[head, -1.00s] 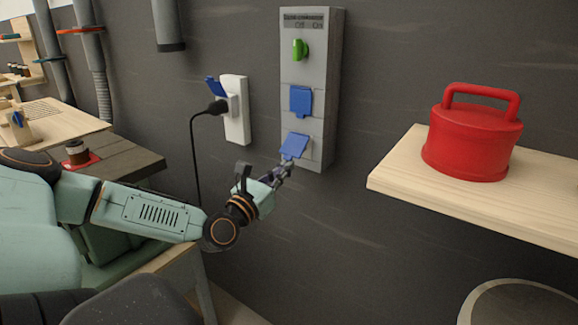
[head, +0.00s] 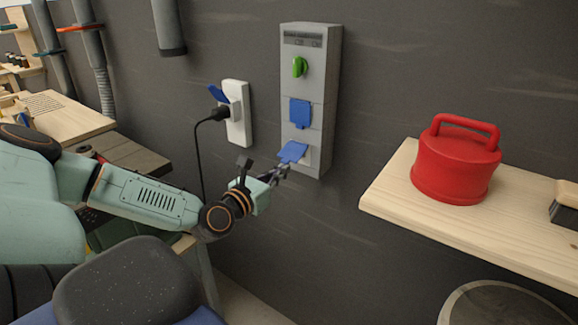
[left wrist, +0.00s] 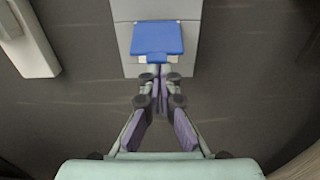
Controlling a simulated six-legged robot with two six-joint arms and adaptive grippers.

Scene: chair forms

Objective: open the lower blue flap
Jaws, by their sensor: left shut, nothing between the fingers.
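The lower blue flap (head: 292,152) sits near the bottom of the grey wall box (head: 330,100). It is tilted outward from the box, with its lower edge away from the face. In the left wrist view the flap (left wrist: 158,38) fills the top middle, just beyond my fingertips. My left gripper (head: 284,170) is shut and empty, with its tips at the flap's lower edge; it also shows in the left wrist view (left wrist: 160,72). I cannot tell whether the tips touch the flap. The upper blue flap (head: 300,113) hangs flat against the box. My right gripper is not in view.
A green knob (head: 299,67) is at the top of the box. A white socket (head: 238,130) with a black plug and hanging cable is to the left. A wooden shelf (head: 400,200) with a red canister (head: 455,170) juts out at the right.

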